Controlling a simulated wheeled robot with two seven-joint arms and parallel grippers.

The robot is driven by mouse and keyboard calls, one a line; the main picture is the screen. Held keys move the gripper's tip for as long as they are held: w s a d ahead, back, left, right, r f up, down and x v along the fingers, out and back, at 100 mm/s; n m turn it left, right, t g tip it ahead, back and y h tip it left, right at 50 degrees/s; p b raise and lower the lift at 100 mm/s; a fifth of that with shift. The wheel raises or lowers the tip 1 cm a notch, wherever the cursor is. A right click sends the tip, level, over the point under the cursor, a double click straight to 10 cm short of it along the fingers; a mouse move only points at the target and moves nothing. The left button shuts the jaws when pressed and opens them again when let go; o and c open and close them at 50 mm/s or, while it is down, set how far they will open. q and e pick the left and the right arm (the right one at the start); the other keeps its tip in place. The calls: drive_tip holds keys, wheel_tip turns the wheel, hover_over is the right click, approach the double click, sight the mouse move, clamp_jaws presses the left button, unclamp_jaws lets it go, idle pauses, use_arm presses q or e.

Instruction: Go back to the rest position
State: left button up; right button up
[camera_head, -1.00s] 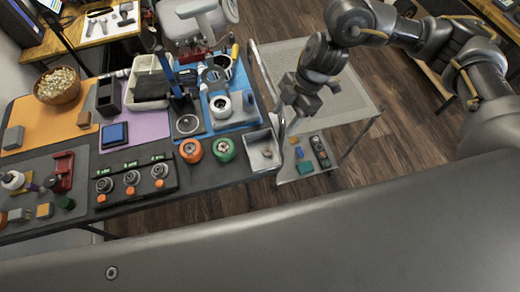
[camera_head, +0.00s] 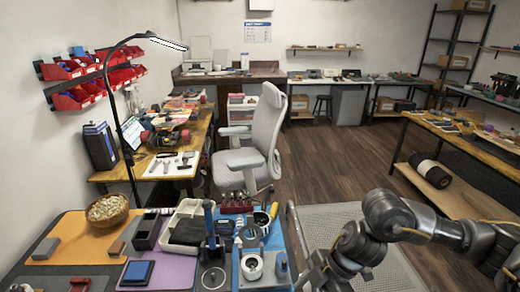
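My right gripper (camera_head: 316,272) hangs at the bottom edge, right of the workbench's blue mat and over the grey mesh-topped cart (camera_head: 345,225). Its arm comes in from the right. Its fingertips are dark and partly cut off by the frame edge, so I cannot tell how far apart they are. No held object shows. My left gripper is out of view.
The workbench holds a bowl (camera_head: 107,210), a beige tray (camera_head: 190,226), a blue pad (camera_head: 137,272) and a microscope-like stand (camera_head: 211,245). A grey chair (camera_head: 262,140) stands behind. A lamp (camera_head: 110,75) rises at left. Wooden floor (camera_head: 340,160) is open beyond.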

drive_tip(key=a+r+m+t+y, duration=0.35)
drive_tip(key=a+t+y, duration=0.25)
drive_tip(key=a, duration=0.8)
drive_tip(key=s+d+f+m+t+h, duration=0.1)
drive_tip(key=d+f+m+t+h, duration=0.1)
drive_tip(key=d+f+m+h, duration=0.25)
drive_tip(key=s+d+f+m+t+h, duration=0.1)
drive_tip(key=d+f+m+t+h, duration=0.15)
drive_tip(key=d+m, duration=0.45)
drive_tip(key=s+d+f+m+g+h, duration=0.5)
drive_tip(key=s+d+f, duration=0.5)
drive_tip(key=s+d, duration=0.55)
wheel_tip(320, 180, down, 28)
drive_tip(key=s+n+g, duration=0.1)
drive_tip(key=s+g, duration=0.1)
drive_tip(key=g, duration=0.1)
drive_tip(key=s+d+f, duration=0.2)
drive_tip(key=s+f, duration=1.2)
drive_tip(key=s, duration=0.2)
drive_tip(key=shift+f+g, duration=0.15)
drive_tip(key=shift+g, duration=0.3)
drive_tip(key=shift+s, duration=0.1)
